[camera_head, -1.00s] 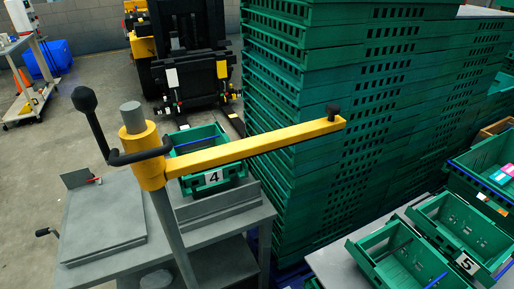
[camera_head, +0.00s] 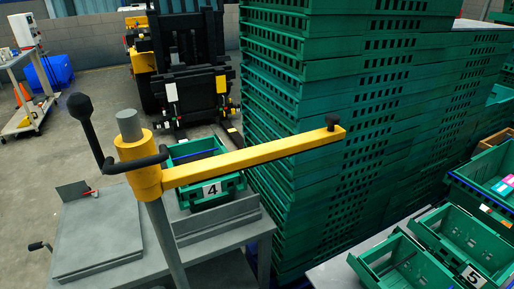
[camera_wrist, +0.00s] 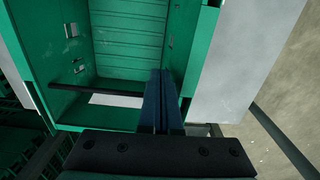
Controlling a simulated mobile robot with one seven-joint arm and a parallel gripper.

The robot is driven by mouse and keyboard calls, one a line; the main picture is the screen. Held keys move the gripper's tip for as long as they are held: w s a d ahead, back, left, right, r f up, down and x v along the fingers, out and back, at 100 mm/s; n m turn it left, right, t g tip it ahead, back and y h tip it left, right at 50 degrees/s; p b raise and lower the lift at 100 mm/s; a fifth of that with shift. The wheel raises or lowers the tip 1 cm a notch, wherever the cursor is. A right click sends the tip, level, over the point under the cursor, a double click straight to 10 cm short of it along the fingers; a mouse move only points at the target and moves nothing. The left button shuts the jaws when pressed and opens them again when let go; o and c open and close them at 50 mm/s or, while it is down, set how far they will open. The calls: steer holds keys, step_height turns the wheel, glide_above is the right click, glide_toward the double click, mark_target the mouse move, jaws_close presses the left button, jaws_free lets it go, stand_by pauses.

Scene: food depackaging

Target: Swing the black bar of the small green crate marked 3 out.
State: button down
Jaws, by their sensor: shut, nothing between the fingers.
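In the wrist view a small green crate (camera_wrist: 85,108) lies open below my gripper. Its number is not readable there, so I cannot tell whether it is crate 3. My gripper (camera_wrist: 160,74) is shut and empty. Its fingers reach over the crate at the bar's right end; I cannot tell whether they touch it. My gripper does not show in the head view, and no crate marked 3 is seen there.
A crate marked 4 (camera_head: 224,186) stands on a grey bench (camera_head: 100,240). A crate marked 5 (camera_head: 480,250) stands beside another green crate (camera_head: 375,268) at lower right. A yellow beam (camera_head: 255,158) on a grey post crosses the foreground. Tall green crate stacks (camera_head: 330,170) fill the middle.

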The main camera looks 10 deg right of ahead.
steer(key=shift+w+a, duration=0.2)
steer(key=shift+w, duration=0.35)
steer(key=shift+r, duration=0.15)
